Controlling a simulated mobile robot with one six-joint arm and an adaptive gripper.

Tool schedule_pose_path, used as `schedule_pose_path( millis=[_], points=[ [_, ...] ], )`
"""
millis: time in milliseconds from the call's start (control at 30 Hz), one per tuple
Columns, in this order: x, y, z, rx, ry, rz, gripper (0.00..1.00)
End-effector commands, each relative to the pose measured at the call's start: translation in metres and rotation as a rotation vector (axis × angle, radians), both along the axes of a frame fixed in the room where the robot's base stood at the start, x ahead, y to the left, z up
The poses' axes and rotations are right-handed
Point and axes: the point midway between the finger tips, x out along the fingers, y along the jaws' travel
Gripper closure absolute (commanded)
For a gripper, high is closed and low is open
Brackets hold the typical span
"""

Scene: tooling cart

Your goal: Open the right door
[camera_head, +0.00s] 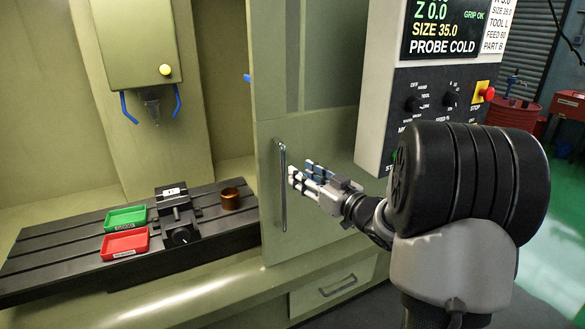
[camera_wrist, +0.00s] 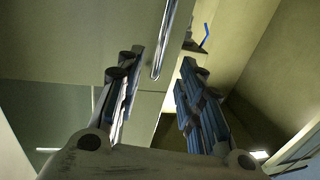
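The right door (camera_head: 330,130) is a pale green panel on the machine's right side, with open interior to its left. Its upright metal bar handle (camera_head: 283,200) is near the door's left edge. My gripper (camera_head: 299,170) is just right of the handle in the head view, fingers pointing towards it. In the wrist view my gripper (camera_wrist: 161,62) has its two fingers spread with nothing clamped. The handle (camera_wrist: 167,40) shows there in line with the gap between the fingertips, its end near them. I cannot tell whether any finger touches it.
Inside the machine, a slotted table (camera_head: 70,240) holds a green tray (camera_head: 125,217), a red tray (camera_head: 125,243), a vise (camera_head: 177,215) and a brown cup (camera_head: 231,198). A control panel (camera_head: 430,100) juts out above my arm. A drawer (camera_head: 335,288) is below the door.

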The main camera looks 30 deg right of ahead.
Motion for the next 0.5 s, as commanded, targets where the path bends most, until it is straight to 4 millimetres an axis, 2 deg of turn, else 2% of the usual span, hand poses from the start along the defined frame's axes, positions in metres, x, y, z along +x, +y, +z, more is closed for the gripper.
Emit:
schedule_pose_path(
  millis=[100, 200, 500],
  points=[
    [-0.016, -0.004, 0.000, -0.001, 0.000, -0.002, 0.65],
    [-0.023, -0.004, 0.000, -0.001, 0.000, -0.001, 0.65],
    [-0.025, -0.004, 0.000, -0.001, 0.000, 0.001, 0.65]
  ],
)
